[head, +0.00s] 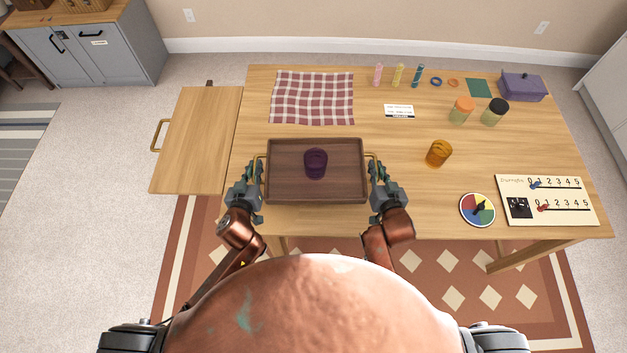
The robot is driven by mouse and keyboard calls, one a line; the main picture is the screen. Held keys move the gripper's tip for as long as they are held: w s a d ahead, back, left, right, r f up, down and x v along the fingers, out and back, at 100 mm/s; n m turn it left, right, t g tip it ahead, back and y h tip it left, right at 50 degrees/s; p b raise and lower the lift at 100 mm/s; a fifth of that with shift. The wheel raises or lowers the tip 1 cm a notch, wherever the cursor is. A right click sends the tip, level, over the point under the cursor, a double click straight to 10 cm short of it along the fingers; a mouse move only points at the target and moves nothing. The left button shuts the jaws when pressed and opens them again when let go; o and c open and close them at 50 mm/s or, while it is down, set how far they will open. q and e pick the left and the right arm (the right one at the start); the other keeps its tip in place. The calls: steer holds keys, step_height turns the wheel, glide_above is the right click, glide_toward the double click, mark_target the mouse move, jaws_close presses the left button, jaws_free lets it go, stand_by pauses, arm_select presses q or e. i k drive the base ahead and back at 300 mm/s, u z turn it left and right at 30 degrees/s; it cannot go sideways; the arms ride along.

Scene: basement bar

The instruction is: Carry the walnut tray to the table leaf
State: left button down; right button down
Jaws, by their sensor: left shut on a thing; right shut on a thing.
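The walnut tray (285,197) is dark brown with raised walls and brass side handles. My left gripper (257,175) is shut on the tray's left handle. My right gripper (374,175) is shut on its right handle. The tray looks level; I cannot tell whether it touches the table. The table leaf (200,135) is a lighter wooden panel at the table's left end, bare, with a brass handle (158,135) on its outer side.
A checked cloth (312,97) lies behind the tray. An amber cup (438,153), two jars (461,110), a colour dial (477,209) and a score board (546,200) are on the right. A purple box (522,87) is at the back right. The table strip left of the tray is clear.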

mark_target(185, 135)
steer(key=u, duration=0.55)
steer(key=k, duration=0.65)
steer(key=u, duration=1.25)
steer(key=i, duration=1.3)
steer(key=z, duration=0.65)
steer(key=i, duration=0.75)
steer(key=z, duration=0.7)
